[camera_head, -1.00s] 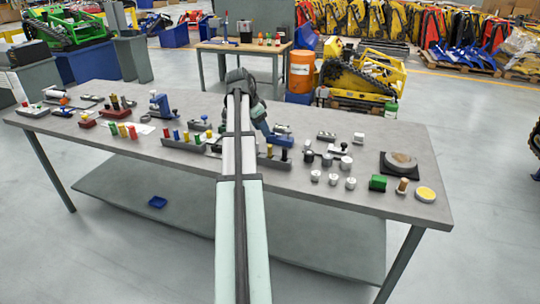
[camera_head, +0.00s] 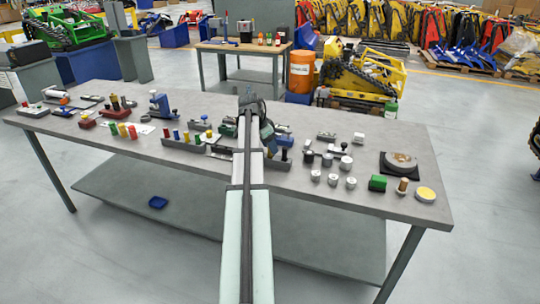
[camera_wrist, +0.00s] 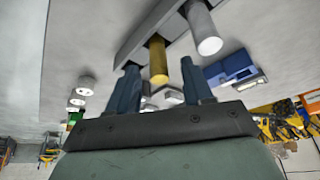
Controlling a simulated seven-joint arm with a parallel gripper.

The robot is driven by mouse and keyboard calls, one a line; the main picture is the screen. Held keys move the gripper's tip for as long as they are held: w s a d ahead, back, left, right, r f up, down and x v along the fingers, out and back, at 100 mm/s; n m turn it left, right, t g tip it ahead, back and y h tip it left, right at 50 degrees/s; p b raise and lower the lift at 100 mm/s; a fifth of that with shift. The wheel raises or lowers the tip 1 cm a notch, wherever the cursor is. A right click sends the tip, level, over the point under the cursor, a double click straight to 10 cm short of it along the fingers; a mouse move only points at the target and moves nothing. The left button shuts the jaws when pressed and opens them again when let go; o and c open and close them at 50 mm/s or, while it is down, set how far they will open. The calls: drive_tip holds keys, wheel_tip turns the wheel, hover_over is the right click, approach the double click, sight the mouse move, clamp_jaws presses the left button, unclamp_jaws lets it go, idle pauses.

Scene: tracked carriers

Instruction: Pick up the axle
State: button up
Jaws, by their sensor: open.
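In the wrist view my gripper (camera_wrist: 158,64) is open, its two dark blue fingers pointing at a grey rack (camera_wrist: 138,35). A yellow cylinder (camera_wrist: 159,60) standing out of the rack shows between the fingers; I cannot tell whether they touch it. A thicker light grey cylinder (camera_wrist: 203,30) stands to its right, outside the fingers. I cannot tell which part is the axle.
The rack stands on a grey workbench (camera_head: 330,195). Small white round parts (camera_head: 332,179), a green block (camera_head: 377,183) and a yellow disc (camera_head: 426,194) lie to the right. A blue device (camera_head: 160,104) stands to the left.

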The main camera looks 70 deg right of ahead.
drive_tip(key=shift+s+d+f, duration=0.1)
drive_tip(key=shift+f, duration=0.35)
clamp_jaws()
